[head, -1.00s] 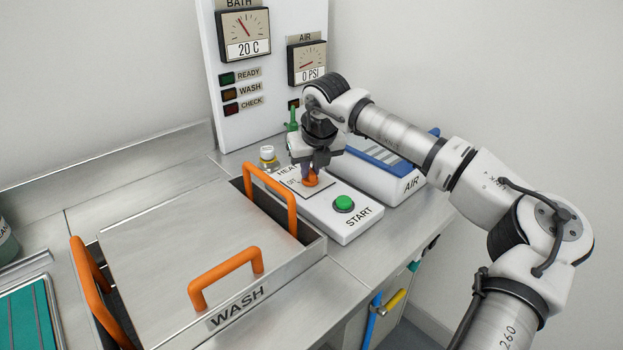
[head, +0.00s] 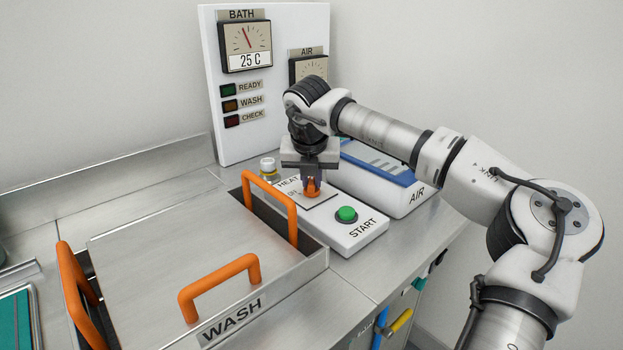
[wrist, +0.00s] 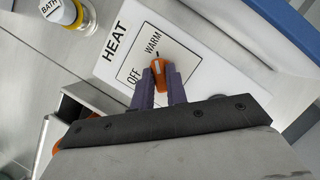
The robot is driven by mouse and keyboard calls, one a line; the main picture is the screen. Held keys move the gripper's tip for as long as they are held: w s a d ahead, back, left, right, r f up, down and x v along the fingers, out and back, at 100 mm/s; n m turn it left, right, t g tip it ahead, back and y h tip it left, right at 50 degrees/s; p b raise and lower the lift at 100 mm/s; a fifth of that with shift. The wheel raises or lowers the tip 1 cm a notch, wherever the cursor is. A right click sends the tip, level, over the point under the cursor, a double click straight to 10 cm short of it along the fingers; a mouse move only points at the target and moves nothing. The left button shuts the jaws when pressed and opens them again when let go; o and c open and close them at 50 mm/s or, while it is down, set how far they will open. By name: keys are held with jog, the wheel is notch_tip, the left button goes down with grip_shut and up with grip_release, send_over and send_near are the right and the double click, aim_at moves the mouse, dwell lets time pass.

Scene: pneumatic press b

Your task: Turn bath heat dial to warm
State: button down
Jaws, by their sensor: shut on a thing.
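The orange heat dial (head: 312,188) stands on the white HEAT control box (head: 345,236). My gripper (head: 311,182) reaches down from above and is shut on the dial. The bath gauge (head: 245,42) reads 25 C in the head view. The underside of the dial is hidden by my fingers.
A green START button (head: 346,214) is on the same box, near the dial. The wash tank with its orange handles (head: 220,283) is close on the left.

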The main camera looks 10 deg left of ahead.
jog(key=c, duration=1.4)
grip_release()
jog(key=v, duration=1.4)
jog(key=shift+p, duration=0.3)
jog(key=shift+w, duration=0.1)
